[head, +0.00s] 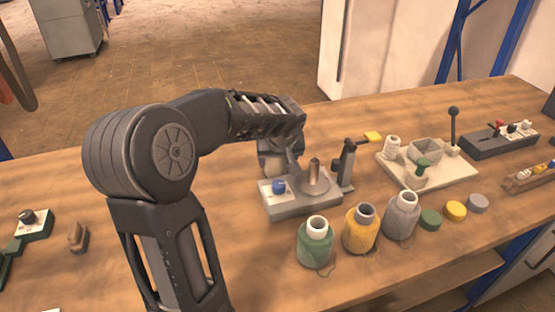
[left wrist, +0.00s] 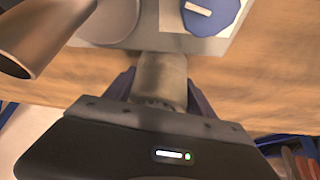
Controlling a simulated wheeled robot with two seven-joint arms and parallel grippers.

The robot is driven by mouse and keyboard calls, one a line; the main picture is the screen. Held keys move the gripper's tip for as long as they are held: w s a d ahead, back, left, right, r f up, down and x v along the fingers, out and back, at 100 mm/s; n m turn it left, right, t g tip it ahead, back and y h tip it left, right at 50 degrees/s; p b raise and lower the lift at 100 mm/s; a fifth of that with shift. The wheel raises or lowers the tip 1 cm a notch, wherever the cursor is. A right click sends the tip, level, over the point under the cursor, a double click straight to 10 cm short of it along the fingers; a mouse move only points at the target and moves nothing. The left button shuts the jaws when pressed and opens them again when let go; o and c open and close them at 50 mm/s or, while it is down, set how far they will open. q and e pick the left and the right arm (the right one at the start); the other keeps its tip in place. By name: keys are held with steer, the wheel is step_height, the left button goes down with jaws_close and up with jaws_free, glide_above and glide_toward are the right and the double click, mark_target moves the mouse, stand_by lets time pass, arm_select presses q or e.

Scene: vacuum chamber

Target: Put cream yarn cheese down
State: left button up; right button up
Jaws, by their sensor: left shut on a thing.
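My left gripper (head: 279,155) reaches over the back edge of a grey fixture block (head: 293,207) and is shut on the cream yarn cheese (left wrist: 163,76). In the left wrist view the cheese is a beige cylinder between the two dark fingers. In the head view it is mostly hidden behind the gripper and the fixture. The fixture carries a blue knob (head: 278,186) and a metal post (head: 314,170) on a round plate. I cannot tell whether the cheese touches the table. My right gripper is not in view.
Green (head: 315,243), yellow (head: 361,229) and grey (head: 401,216) yarn cones stand in front, with several flat discs (head: 455,210) to their right. A dark upright clamp (head: 346,167) stands beside the fixture. A pale board (head: 439,175) holds a white spool.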

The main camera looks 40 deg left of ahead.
arm_select(q)
steer(key=o, duration=1.5)
steer(key=shift+f, duration=0.1)
steer(key=shift+o, duration=0.2)
steer(key=shift+r, duration=0.3)
steer(key=v, duration=1.1)
steer(key=shift+s+d+r, duration=0.15)
steer(key=shift+d+r, duration=0.1)
steer(key=shift+r, duration=0.05)
steer(key=shift+o, duration=0.4)
